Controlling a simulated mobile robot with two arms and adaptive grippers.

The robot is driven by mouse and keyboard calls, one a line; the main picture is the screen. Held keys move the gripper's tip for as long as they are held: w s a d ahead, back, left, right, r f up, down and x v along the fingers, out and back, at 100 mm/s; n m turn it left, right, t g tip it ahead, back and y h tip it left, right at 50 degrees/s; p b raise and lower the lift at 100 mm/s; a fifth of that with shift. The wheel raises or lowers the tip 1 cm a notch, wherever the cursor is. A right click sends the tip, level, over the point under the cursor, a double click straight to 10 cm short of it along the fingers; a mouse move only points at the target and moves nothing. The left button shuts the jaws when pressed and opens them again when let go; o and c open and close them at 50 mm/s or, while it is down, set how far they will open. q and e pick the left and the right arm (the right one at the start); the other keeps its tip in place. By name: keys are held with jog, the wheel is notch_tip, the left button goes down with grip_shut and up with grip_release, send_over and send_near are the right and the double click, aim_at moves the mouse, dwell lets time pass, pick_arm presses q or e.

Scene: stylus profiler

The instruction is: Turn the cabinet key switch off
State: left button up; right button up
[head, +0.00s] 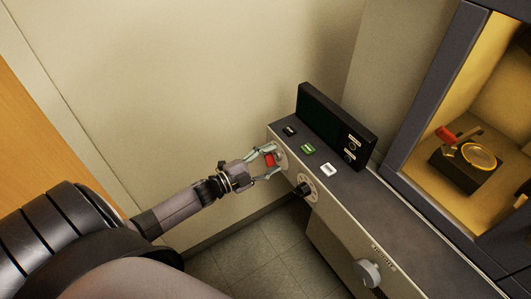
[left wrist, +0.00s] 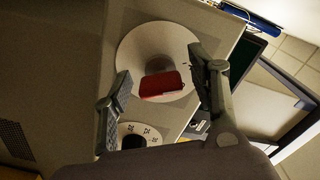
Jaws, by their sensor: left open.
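The key switch (head: 270,160) is a red grip at the left end of the cabinet's (head: 337,217) front face. In the left wrist view its red grip (left wrist: 161,85) stands out from a pale round plate (left wrist: 150,47). My left gripper (head: 272,162) is open, with its fingers on either side of the red grip. In the left wrist view the fingers of the left gripper (left wrist: 160,76) show gaps to the grip on both sides. My right gripper is not in view.
A black knob (head: 304,190) on a pale dial sits close to the right of the key switch. A larger grey knob (head: 367,272) is further along the front. Black, green and white switches and a dark display panel (head: 331,122) stand on top. Floor below is clear.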

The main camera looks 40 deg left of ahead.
pick_arm(q)
jog(key=v, duration=1.2)
jog(key=s+a+f+n+g+y, duration=0.1)
jog(key=s+f+n+g+y, duration=0.3)
jog(key=f, duration=0.9)
jog(key=s+f+n+g+y, duration=0.25)
jog(key=s+f+n, duration=0.25)
jog(key=f, duration=0.8)
jog(key=s+d+f+n+g, duration=0.1)
jog(key=s+d+f+g, duration=0.2)
jog(key=s, duration=0.5)
jog(key=s+d+f+n+g, duration=0.2)
jog(key=s+d+f+g, duration=0.1)
jog(key=s+d+f, duration=0.3)
jog(key=s+d+f+n+g, duration=0.2)
jog(key=s+d+f, duration=0.3)
jog(key=s+f, duration=0.3)
jog(key=s+g, duration=0.1)
jog(key=s, duration=0.1)
jog(key=shift+s+d, duration=0.25)
jog(key=shift+s, duration=0.15)
